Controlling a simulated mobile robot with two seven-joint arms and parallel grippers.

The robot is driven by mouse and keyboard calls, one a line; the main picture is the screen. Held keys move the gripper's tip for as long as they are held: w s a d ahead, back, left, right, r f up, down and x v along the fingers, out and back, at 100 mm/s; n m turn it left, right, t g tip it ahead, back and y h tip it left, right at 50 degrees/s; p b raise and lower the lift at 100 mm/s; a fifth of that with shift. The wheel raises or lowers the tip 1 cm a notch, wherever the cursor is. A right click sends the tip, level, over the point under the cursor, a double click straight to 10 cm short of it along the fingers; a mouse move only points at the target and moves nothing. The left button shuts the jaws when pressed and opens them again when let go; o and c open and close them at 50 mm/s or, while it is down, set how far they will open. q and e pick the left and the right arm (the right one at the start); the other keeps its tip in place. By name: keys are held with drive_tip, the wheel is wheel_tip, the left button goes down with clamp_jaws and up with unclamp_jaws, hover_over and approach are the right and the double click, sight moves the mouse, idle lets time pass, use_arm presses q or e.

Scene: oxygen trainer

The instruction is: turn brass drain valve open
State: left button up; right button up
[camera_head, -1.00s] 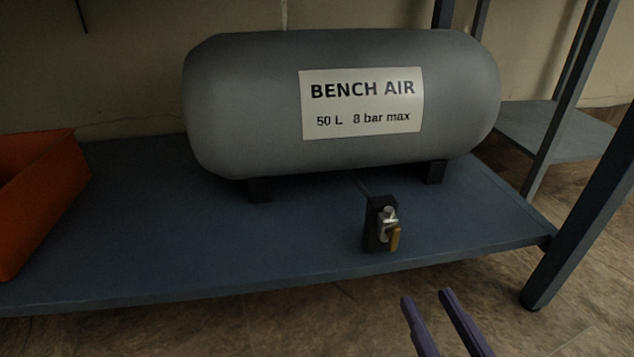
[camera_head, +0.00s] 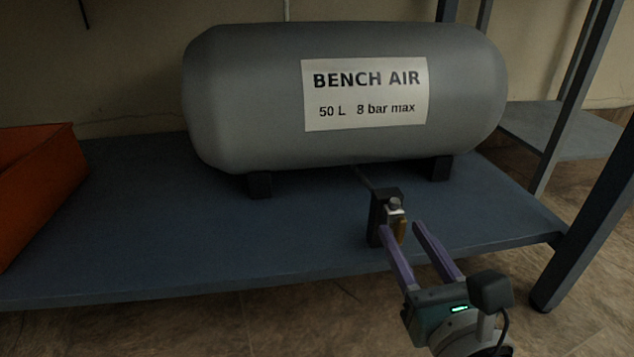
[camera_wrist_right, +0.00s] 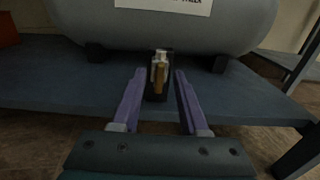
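The brass drain valve's handle (camera_head: 403,231) hangs pointing down on the front of a dark block (camera_head: 379,217) below the grey tank. A silver fitting (camera_head: 395,207) sits above the handle. In the right wrist view the brass handle (camera_wrist_right: 159,80) is vertical and near the middle. My right gripper (camera_head: 400,228) is open, its two purple fingers pointing at the valve. In the right wrist view the handle lies between the directions of the fingers (camera_wrist_right: 157,74); whether they touch the block I cannot tell. The left finger partly covers the block's lower front in the head view. My left gripper is not in view.
The grey tank (camera_head: 240,100) labelled BENCH AIR stands on a blue shelf (camera_head: 200,240). An orange bin (camera_head: 45,190) is at the left. A blue shelf post (camera_head: 590,215) stands at the right. The shelf's front is clear left of the valve.

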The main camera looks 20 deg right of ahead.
clamp_jaws()
idle(0.4)
drive_tip(key=shift+n, duration=0.3)
drive_tip(key=n, duration=0.2)
drive_tip(key=shift+a+n, duration=0.1)
drive_tip(key=shift+n, duration=0.2)
drive_tip(key=n, duration=0.5)
drive_tip(key=shift+w+a+n+p, duration=0.1)
drive_tip(key=shift+n+p, duration=0.2)
drive_tip(key=n, duration=0.4)
drive_tip(key=shift+p, duration=0.3)
drive_tip(key=n, duration=0.5)
drive_tip(key=shift+f, duration=0.15)
drive_tip(key=shift+n, duration=0.3)
